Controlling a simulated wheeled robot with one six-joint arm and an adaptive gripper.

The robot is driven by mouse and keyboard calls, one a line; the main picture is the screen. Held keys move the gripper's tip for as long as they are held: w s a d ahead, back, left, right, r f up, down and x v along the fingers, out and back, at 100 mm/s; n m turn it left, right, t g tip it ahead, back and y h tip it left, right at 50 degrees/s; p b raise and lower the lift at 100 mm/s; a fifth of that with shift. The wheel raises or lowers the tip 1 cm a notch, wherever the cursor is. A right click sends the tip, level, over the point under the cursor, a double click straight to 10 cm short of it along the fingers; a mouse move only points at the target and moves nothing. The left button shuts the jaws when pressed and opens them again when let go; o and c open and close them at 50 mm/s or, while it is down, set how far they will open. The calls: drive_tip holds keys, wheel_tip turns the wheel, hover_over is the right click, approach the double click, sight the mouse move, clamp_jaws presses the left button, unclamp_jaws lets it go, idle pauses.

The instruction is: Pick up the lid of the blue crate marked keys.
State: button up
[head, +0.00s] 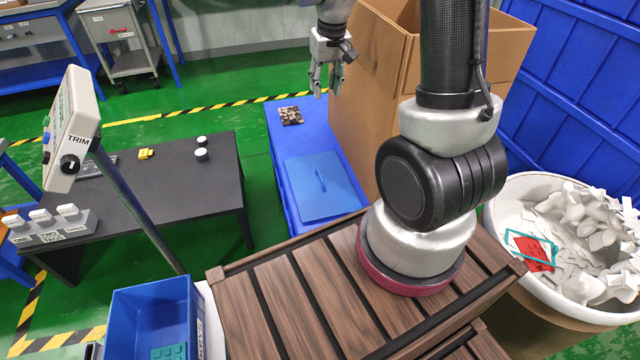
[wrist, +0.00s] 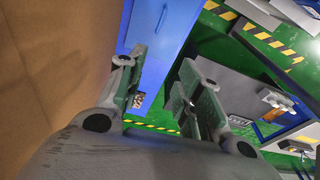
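A flat blue lid (head: 308,200) with a slim raised handle (head: 321,180) lies at the near end of a long blue surface (head: 283,138). A blue panel with a handle-like bar, probably the lid, shows at the top of the wrist view (wrist: 182,22). My gripper (head: 327,92) hangs fingers-down above the far end of the blue surface, beyond the lid and apart from it. In the wrist view its fingers (wrist: 164,60) are spread with nothing between them.
A tall open cardboard box (head: 365,125) stands right beside the blue surface. A small patterned item (head: 291,115) lies at its far end. A dark table (head: 195,180) stands left, a blue bin (head: 150,305) front left, and a white drum (head: 510,215) of scraps right.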

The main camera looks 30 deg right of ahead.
drive_tip(key=g, duration=0.1)
hover_over(320, 174)
wheel_tip(320, 174, down, 17)
drive_tip(key=shift+m+g, duration=0.4)
wheel_tip(320, 174, down, 19)
drive_tip(key=shift+s, duration=0.1)
clamp_jaws()
